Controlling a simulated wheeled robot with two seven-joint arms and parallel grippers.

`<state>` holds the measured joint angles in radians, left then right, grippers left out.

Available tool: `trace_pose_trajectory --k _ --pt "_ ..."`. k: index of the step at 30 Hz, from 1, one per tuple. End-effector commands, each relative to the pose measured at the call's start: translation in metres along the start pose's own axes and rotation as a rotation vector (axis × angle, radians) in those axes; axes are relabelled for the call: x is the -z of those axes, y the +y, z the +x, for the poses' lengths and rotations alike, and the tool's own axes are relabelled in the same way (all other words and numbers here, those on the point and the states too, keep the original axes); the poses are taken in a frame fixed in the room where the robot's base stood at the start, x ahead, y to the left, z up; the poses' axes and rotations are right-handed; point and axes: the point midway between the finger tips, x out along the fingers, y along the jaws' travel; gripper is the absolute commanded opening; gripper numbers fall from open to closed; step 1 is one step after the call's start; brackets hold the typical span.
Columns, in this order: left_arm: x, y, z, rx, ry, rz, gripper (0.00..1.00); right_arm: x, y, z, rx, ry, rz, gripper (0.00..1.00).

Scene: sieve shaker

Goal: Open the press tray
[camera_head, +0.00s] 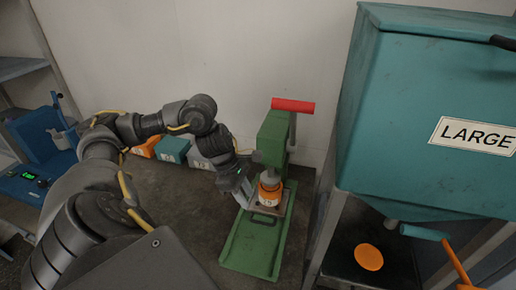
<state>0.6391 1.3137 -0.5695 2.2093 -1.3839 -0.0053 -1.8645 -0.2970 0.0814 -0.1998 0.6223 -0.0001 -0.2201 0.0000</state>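A small grey-brown plate, seemingly the press tray (284,207), sits on the base under the press head. An orange and white labelled container (269,199) stands on it. A dark loop handle (262,221) shows at the front. My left gripper (246,199) points down beside the tray's left edge. I cannot tell whether it touches the tray or how far its fingers are apart. My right gripper is not in view.
A large teal cabinet marked LARGE (430,110) stands close on the right, with an orange disc (368,257) beneath it. Orange, teal and grey bins (172,149) line the back wall. A blue device (45,145) is at left.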

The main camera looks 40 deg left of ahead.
Motion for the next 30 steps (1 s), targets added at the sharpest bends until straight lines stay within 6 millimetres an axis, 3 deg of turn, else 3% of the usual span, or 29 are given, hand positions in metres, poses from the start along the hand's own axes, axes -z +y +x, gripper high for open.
trace_pose_trajectory --k 16,21,30 --pt "-0.001 -0.001 0.089 0.004 -0.002 -0.001 0.32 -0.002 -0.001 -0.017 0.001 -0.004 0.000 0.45" --pt "0.000 -0.001 0.100 0.002 0.000 0.000 0.32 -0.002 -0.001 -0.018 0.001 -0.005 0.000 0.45" --pt "0.000 -0.001 0.102 0.001 0.000 0.000 0.31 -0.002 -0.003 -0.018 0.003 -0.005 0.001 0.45"
